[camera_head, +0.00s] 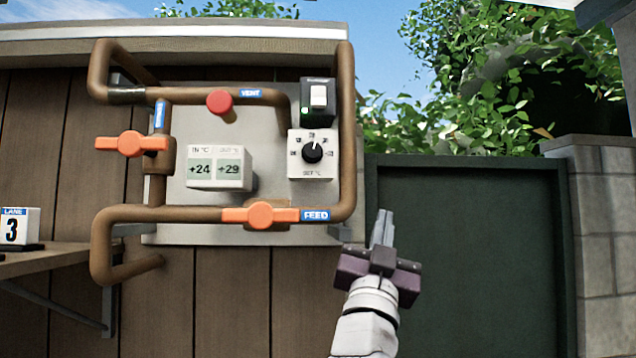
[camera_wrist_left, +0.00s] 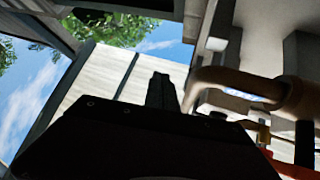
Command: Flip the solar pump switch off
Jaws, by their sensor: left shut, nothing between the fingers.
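The solar pump switch is the black box (camera_head: 331,103) with a white rocker (camera_head: 318,97) at the upper right of the wall panel (camera_head: 185,110). A small green light shows at its lower left. My left gripper (camera_head: 384,226) is shut and empty, pointing up, below and to the right of the switch and apart from it. In the left wrist view the fingers (camera_wrist_left: 161,92) point up beside a brown pipe (camera_wrist_left: 225,78); the switch cannot be made out there. My right gripper is not in view.
Brown pipes (camera_head: 347,130) run around the panel. A temperature dial (camera_head: 312,152) sits under the switch. A red knob (camera_head: 219,102), orange valve handles (camera_head: 262,215) and a display (camera_head: 217,168) are to the left. A dark green door (camera_head: 480,250) is at the right.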

